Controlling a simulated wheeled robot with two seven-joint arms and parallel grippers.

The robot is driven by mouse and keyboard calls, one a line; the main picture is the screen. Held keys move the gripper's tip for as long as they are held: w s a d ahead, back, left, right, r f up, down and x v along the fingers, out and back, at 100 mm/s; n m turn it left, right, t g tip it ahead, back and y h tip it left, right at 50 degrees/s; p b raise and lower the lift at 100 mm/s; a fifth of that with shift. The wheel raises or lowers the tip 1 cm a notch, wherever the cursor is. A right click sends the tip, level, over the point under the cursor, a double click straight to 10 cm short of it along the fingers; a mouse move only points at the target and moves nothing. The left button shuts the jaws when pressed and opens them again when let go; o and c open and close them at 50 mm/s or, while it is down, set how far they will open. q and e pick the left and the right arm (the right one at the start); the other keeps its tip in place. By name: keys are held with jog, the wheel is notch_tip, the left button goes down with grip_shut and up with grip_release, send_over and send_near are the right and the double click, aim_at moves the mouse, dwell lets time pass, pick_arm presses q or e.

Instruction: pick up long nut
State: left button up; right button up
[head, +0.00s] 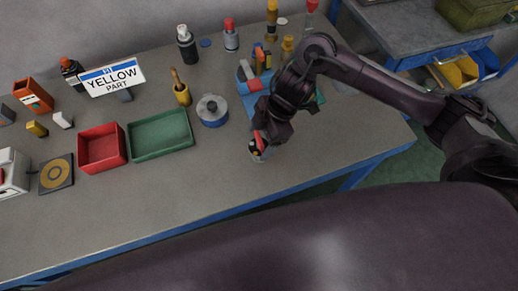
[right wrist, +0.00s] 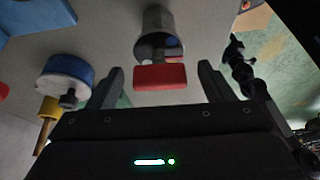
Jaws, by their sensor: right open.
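No part can be named for certain as the long nut. A grey cylinder with a dark round rim (right wrist: 157,22) stands on the table in the right wrist view, and a red block (right wrist: 160,78) shows in front of it. My right gripper (right wrist: 160,84) is open, with the red block between its two spread fingers in the picture; I cannot tell whether it touches them. In the head view my right gripper (head: 259,143) is low over the table near its front edge, by a small red piece, and partly hides what is there. My left gripper is not in view.
A blue-and-white roll (head: 212,110) lies left of the right gripper. A green tray (head: 160,150) and red tray (head: 102,166) are farther left. A blue holder (head: 247,88) with tools stands behind the gripper. The table's (head: 190,195) front strip is clear.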

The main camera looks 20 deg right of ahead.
aim_at(257, 144)
jog(key=shift+x, duration=1.2)
jog(key=shift+a+f, duration=0.1)
jog(key=shift+f, duration=0.15)
grip_shut()
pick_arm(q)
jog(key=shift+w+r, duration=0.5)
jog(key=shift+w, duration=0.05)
pick_arm(e)
jog(key=shift+w, duration=0.1)
jog(key=shift+r, duration=0.1)
